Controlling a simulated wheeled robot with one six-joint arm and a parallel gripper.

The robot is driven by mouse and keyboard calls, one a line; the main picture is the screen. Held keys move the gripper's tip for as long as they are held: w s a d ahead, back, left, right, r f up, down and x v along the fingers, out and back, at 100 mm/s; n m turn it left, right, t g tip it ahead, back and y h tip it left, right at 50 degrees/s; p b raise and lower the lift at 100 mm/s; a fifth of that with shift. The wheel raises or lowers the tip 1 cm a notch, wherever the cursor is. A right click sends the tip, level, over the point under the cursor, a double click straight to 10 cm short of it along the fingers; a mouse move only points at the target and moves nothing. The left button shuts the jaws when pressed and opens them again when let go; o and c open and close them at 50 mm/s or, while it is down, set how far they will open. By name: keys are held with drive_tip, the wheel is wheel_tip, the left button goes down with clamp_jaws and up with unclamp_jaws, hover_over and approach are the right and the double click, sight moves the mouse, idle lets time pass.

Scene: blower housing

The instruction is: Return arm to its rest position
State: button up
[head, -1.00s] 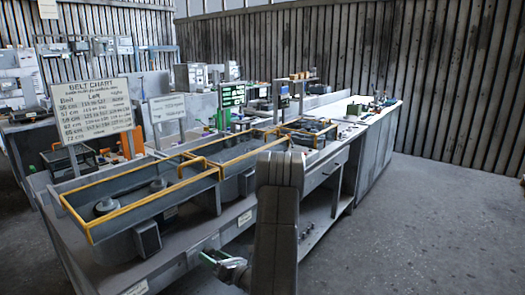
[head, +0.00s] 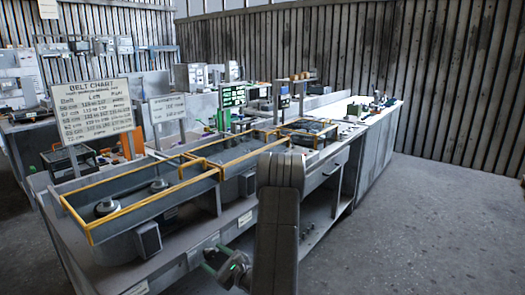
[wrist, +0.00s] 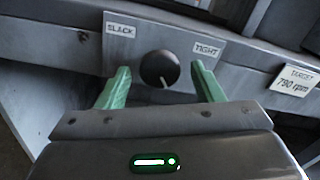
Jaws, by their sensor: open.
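My gripper (wrist: 158,88) is open in the wrist view, its two green fingers apart. A round dark knob (wrist: 160,68) shows between and beyond the fingers, on the grey front panel, and nothing is held. A "SLACK" label (wrist: 121,30) is left of the knob and a "TIGHT" label (wrist: 207,47) is right of it. In the head view my gripper (head: 212,258) is low beside the front of the bench (head: 110,272), partly behind my grey arm. Whether the fingers touch the knob cannot be told.
Yellow-rimmed housings (head: 140,190) line the bench top. A belt chart board (head: 92,108) stands at the left. A "TARGET 790 rpm" label (wrist: 297,82) is on the panel. The floor (head: 430,225) at right is clear.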

drive_tip(key=shift+s+d+n, duration=0.1)
drive_tip(key=shift+d+n, duration=0.15)
drive_tip(key=shift+n, duration=0.05)
drive_tip(key=v, duration=0.3)
drive_tip(key=shift+s+d+b, duration=0.2)
drive_tip(key=shift+s+b, duration=0.05)
drive_tip(key=shift+b, duration=0.1)
drive_tip(key=shift+s+d, duration=0.1)
